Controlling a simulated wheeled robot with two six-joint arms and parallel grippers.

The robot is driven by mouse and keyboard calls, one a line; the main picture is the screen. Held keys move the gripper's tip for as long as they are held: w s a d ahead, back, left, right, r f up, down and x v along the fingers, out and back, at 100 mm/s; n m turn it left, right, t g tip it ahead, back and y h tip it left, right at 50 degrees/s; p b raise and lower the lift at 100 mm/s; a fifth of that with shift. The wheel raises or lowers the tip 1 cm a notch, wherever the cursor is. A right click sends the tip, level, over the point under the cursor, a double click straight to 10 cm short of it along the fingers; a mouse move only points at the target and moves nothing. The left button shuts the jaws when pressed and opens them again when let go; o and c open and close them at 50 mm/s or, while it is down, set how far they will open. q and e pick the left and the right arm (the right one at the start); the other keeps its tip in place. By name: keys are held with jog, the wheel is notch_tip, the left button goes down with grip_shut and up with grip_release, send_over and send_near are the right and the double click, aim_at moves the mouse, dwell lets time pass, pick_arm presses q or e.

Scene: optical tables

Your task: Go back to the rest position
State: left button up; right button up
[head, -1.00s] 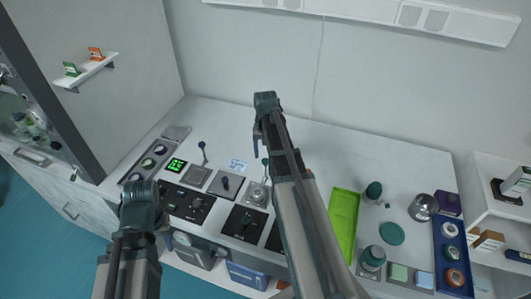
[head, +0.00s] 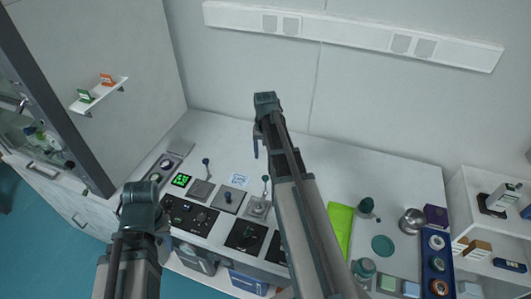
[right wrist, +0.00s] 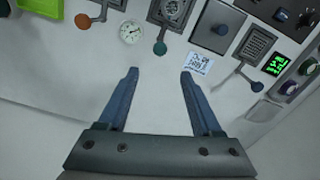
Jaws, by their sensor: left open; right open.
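My right arm reaches up over the middle of the bench in the head view, and its gripper (head: 257,145) hangs above the bench's rear part. In the right wrist view its two blue fingers (right wrist: 158,75) are spread wide with nothing between them. My left arm comes in at the lower left of the head view, in front of the control panels. Its wrist (head: 140,208) shows, with only a small part of the gripper at its left edge; the fingers are mostly hidden.
Under the arms lie lever panels (head: 259,206), a green display (head: 181,180) and a black switch panel (head: 190,215). A lime tray (head: 338,232), a metal pot (head: 411,221) and a blue rack (head: 437,262) stand at right. Bare white bench lies behind the panels.

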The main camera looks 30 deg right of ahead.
jog(key=s+a+f+n+b, duration=0.3)
jog(key=s+a, duration=0.2)
jog(key=a, duration=0.5)
jog(key=s+a+f+n+b, duration=0.4)
jog(key=s+a, duration=0.2)
jog(key=a, duration=0.4)
jog(key=s+a+f+n+h+b, duration=0.1)
jog(key=s+a+f+n+b, duration=0.2)
jog(key=a, duration=0.7)
jog(key=shift+s+a+f+n+b, duration=0.3)
jog(key=shift+s+f+n+b, duration=0.15)
jog(key=shift+s, duration=0.75)
